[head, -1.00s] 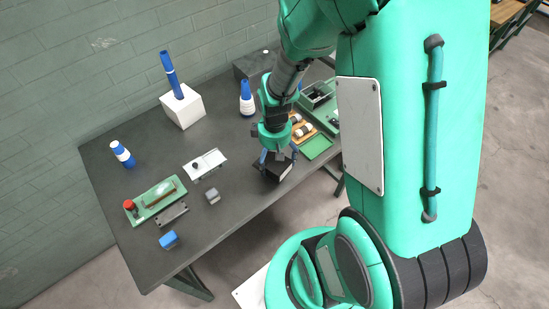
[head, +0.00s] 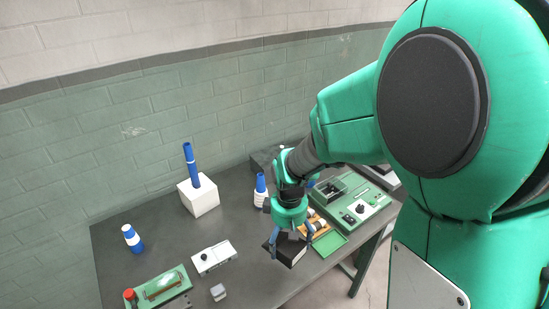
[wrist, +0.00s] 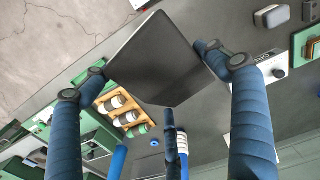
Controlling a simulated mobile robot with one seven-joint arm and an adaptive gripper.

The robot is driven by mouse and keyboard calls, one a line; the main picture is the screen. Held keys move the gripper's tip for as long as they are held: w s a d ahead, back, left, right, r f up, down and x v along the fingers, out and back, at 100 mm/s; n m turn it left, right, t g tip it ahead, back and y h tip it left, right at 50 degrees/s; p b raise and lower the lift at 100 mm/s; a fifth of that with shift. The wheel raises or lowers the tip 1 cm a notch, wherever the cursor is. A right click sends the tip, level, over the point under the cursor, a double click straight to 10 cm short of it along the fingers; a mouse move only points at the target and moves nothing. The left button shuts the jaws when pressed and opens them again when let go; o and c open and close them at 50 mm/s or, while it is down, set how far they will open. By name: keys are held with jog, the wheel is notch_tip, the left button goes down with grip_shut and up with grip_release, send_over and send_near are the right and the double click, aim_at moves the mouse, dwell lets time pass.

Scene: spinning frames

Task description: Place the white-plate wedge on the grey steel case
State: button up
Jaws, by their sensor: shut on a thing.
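The wedge (head: 288,250), a black block with a white plate on one side, is in my gripper (head: 288,240). A dark grey box, seemingly the grey steel case (head: 262,160), stands at the back of the table by the wall, behind my gripper. My arm hides part of it.
A blue-and-white bottle (head: 261,190) stands in front of the case. A white block (head: 199,199) with a blue cylinder is left of it. An orange rack (head: 320,228) and a green panel box (head: 350,207) lie right of my gripper. A white switch box (head: 213,257) lies left.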

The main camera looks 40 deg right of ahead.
aim_at(287, 237)
notch_tip(287, 237, up, 11)
jog(key=shift+r, duration=0.1)
jog(key=w+d+r+m+p, duration=0.15)
jog(key=w+d+p, duration=0.3)
jog(key=w, duration=0.55)
jog(key=w+d+r+p, duration=0.35)
jog(key=w+d, duration=0.25)
jog(key=w, duration=0.4)
jog(key=w+d+r+p, duration=0.2)
jog(key=w+d+p, duration=0.3)
jog(key=w, duration=0.5)
jog(key=w+d+f+m+p, duration=0.1)
jog(key=w+d+f+p, duration=0.25)
jog(key=w+d, duration=0.3)
jog(key=w+d+f+p, duration=0.3)
jog(key=w+d+p, duration=0.15)
jog(key=w, duration=0.25)
notch_tip(287, 237, down, 5)
jog(key=shift+w+f+b, duration=0.1)
jog(key=shift+f+b, duration=0.05)
jog(key=shift+b, duration=0.5)
